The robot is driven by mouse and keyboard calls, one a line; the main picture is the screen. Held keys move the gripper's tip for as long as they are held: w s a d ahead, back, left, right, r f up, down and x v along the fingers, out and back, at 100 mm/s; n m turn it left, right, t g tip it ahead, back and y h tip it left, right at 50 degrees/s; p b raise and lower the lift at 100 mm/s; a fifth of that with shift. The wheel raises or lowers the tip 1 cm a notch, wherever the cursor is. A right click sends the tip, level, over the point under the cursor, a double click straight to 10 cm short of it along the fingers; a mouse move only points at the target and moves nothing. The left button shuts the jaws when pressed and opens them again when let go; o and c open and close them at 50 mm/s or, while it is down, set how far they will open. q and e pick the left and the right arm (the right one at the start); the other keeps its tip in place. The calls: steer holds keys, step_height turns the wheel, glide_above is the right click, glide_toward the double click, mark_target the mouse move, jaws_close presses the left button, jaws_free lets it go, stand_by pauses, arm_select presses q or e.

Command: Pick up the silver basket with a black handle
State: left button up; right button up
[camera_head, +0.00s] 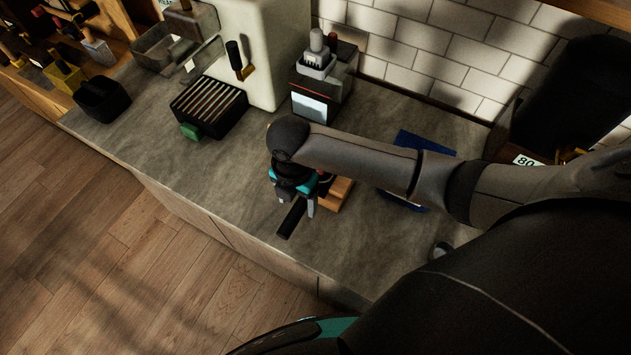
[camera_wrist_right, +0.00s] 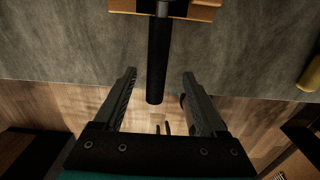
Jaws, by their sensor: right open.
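The black handle (camera_head: 291,219) sticks out from a wooden stand (camera_head: 340,193) toward the counter's front edge. In the right wrist view the handle (camera_wrist_right: 158,50) runs down from the stand (camera_wrist_right: 197,10), with a small silver piece (camera_wrist_right: 162,8) at its top. The basket itself is mostly hidden by my arm and cut off at the wrist view's top. My right gripper (camera_head: 296,203) is over the handle. In the wrist view its fingers (camera_wrist_right: 159,76) are open, one on each side of the handle, with gaps to both. My left gripper is not in view.
A black slatted drip tray (camera_head: 208,106) and a white machine (camera_head: 262,50) stand behind on the grey counter (camera_head: 185,170). A grinder-like device with a screen (camera_head: 310,107) is near my wrist. A blue item (camera_head: 411,140) lies partly under my arm. The counter's front-left area is clear.

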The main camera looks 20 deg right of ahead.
mark_target(297, 208)
steer(key=shift+w+a+f, duration=0.1)
steer(key=shift+f, duration=1.05)
steer(key=shift+w+f, duration=0.1)
steer(key=shift+f, duration=1.05)
jaws_close()
steer(key=shift+w+r, duration=0.1)
